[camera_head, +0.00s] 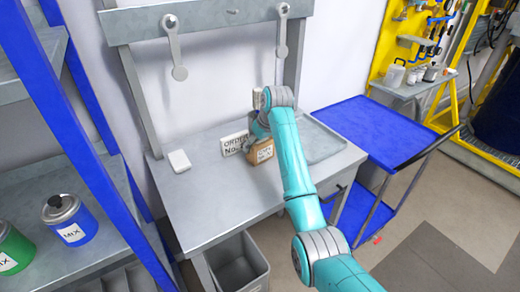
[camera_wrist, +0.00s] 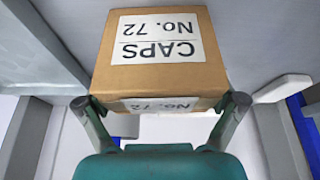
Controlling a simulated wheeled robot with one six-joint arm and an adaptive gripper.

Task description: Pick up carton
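The carton (camera_head: 263,153) is a brown box with white labels reading CAPS No. 72. In the head view it is on or just above the grey bench, in front of a white sign. In the wrist view the carton (camera_wrist: 155,75) fills the upper middle, its lettering upside down. My gripper (camera_wrist: 160,102) has one finger at each side of the carton's near edge. Both finger pads look pressed against its sides. In the head view my gripper is largely hidden behind my wrist, and whether the carton's underside touches the bench is unclear.
The white sign (camera_head: 236,143) stands close behind the carton. A small white block (camera_head: 179,161) lies on the bench (camera_head: 215,195) at left. A blue cart (camera_head: 368,130) is at right, a grey bin (camera_head: 238,265) below. Blue shelving with cans (camera_head: 69,219) is at left.

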